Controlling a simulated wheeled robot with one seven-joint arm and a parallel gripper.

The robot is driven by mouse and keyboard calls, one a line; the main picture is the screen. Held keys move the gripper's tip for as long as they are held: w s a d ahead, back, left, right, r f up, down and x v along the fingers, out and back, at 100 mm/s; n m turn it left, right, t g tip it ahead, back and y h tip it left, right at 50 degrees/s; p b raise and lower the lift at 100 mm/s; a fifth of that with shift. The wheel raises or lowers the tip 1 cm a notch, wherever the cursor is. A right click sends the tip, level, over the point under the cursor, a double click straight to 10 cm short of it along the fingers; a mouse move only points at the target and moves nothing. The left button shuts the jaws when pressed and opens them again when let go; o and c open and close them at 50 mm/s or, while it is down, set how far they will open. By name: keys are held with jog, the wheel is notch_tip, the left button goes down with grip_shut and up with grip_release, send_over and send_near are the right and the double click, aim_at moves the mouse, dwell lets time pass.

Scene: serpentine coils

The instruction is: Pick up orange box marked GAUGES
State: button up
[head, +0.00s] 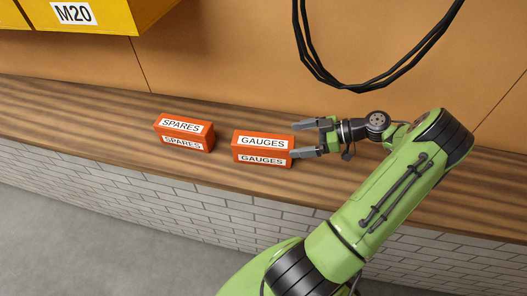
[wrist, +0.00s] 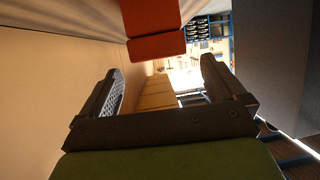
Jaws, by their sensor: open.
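The orange box marked GAUGES (head: 263,149) sits on the wooden ledge in the head view, with its label on the top and front faces. My gripper (head: 293,138) is open at the box's right end, fingers pointing left. One fingertip is near the back right corner and the other near the front right corner; I cannot tell whether they touch it. In the wrist view, an orange-red box (wrist: 156,44) with no readable label shows at the top, above the gap between the open fingers of my gripper (wrist: 165,80).
A second orange box, marked SPARES (head: 185,134), sits to the left of GAUGES, with a small gap between. The wooden ledge (head: 80,112) tops a white brick wall. A yellow M20 bin (head: 100,17) is at upper left. Black cables (head: 345,84) hang above my gripper.

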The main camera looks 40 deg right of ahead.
aim_at(281, 142)
jog(key=x, duration=0.7)
jog(key=shift+w+a+f, duration=0.15)
jog(key=shift+w+f, duration=0.05)
jog(key=shift+r, duration=0.1)
jog(key=c, duration=1.5)
